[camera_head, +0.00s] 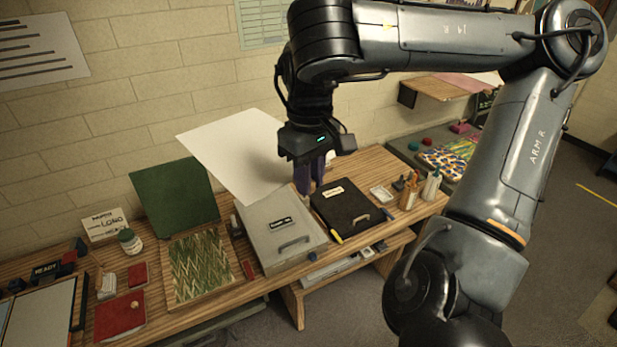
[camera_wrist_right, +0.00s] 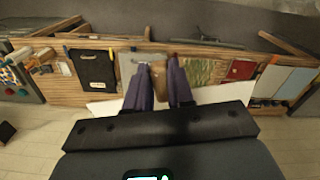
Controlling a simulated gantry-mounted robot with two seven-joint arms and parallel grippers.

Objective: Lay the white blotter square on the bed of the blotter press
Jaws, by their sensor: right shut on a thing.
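My right gripper (camera_head: 311,178) has dark purple fingers and hangs above the workbench, over the grey and black flat units. It is shut on the white blotter square (camera_head: 238,148), which extends up and left from the fingers, tilted. In the right wrist view the white sheet (camera_wrist_right: 213,95) shows on both sides of the fingers, with a tan piece between them. The grey unit (camera_head: 262,220) has a handle and a small label. The black unit (camera_head: 340,213) beside it also has a label and handle. The labels are too small to read, so I cannot tell which is the blotter press.
A combed green marbled tray (camera_head: 202,265) lies left of the grey unit, with a green panel (camera_head: 173,197) upright behind it. Brush pots (camera_head: 409,195) stand right. The brick wall is close behind.

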